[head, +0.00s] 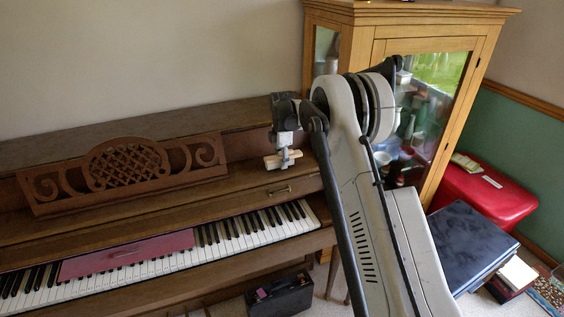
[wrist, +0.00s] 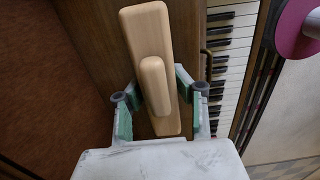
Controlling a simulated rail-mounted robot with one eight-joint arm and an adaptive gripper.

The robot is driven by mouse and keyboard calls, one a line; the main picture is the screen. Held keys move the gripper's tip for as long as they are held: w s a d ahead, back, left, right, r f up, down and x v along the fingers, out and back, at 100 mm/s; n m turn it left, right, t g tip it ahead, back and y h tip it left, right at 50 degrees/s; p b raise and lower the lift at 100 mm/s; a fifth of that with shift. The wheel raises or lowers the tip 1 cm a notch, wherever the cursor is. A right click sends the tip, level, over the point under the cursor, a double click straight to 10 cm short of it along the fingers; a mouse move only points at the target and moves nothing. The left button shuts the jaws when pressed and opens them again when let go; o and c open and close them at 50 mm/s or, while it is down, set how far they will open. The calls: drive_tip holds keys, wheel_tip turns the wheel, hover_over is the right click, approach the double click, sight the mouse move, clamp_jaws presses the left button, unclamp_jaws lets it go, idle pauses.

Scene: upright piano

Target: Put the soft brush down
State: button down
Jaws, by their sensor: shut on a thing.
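The soft brush is a pale wooden block with a raised, rounded grip on its back. It shows in the wrist view (wrist: 147,30) between the green-padded fingers of my gripper (wrist: 160,90). In the head view the brush (head: 276,162) hangs below my gripper (head: 285,150), in front of the right part of the upright piano (head: 230,180). My gripper is shut on the brush's grip. The bristles are hidden in both views. The gap between the brush and the piano surface cannot be judged exactly.
A pink-red strip (head: 125,253) lies along the keys (head: 250,226). A carved music stand (head: 125,172) stands left of the brush. A glass-fronted cabinet (head: 375,22) is close behind my arm. A black case (head: 278,296) sits on the floor; a red case (head: 490,197) is at right.

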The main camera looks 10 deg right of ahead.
drive_tip(key=shift+f+b, duration=0.35)
drive_tip(key=shift+f, duration=0.05)
drive_tip(key=shift+s+f, duration=0.1)
drive_tip(key=shift+f, duration=0.1)
drive_tip(key=c, duration=1.4)
unclamp_jaws()
drive_tip(key=shift+f, duration=0.1)
drive_tip(key=shift+c, duration=0.2)
drive_tip(key=shift+r, duration=0.2)
